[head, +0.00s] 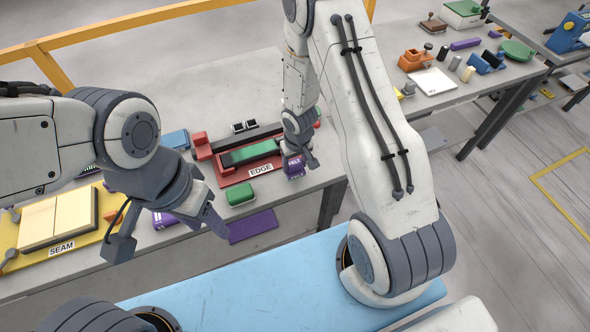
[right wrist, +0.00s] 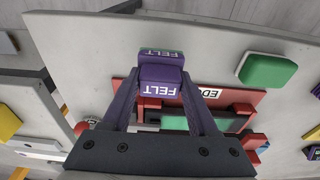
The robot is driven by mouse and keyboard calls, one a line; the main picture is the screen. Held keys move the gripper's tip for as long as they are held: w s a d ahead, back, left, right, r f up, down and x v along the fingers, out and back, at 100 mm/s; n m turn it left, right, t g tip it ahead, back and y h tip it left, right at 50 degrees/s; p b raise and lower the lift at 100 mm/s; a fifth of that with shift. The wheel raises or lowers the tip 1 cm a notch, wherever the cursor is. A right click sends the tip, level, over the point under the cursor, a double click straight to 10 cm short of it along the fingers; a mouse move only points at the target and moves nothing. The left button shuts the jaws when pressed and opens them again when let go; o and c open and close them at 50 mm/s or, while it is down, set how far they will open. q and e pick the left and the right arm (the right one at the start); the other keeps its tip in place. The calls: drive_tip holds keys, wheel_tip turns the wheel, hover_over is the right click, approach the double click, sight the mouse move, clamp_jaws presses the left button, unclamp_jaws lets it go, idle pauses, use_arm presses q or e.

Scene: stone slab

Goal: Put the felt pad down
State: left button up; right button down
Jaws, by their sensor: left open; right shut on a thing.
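The felt pad (head: 293,166) is a small purple block marked FELT. My right gripper (head: 297,163) is shut on it, and the lettered face shows between the two fingers in the right wrist view (right wrist: 160,76). In the head view the pad appears at the right edge of the red EDGE tray (head: 233,176); I cannot tell its height above the bench. My left gripper (head: 212,210) is open and empty, left of that mat.
A green block (head: 240,194) sits in front of the red tray, which holds a green bar (head: 250,152). A yellow SEAM tray (head: 90,245) lies at the left, with a blue block (head: 176,139) behind. Another bench (head: 470,85) with several items stands at the right.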

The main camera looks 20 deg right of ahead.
sight(295, 170)
use_arm(q)
drive_tip(key=shift+f+b, duration=1.05)
drive_tip(key=shift+f, duration=0.5)
use_arm(e)
drive_tip(key=shift+f, duration=1.5)
drive_tip(key=shift+f, duration=0.15)
drive_tip(key=shift+c, duration=0.8)
unclamp_jaws()
use_arm(q)
drive_tip(key=shift+f, duration=0.1)
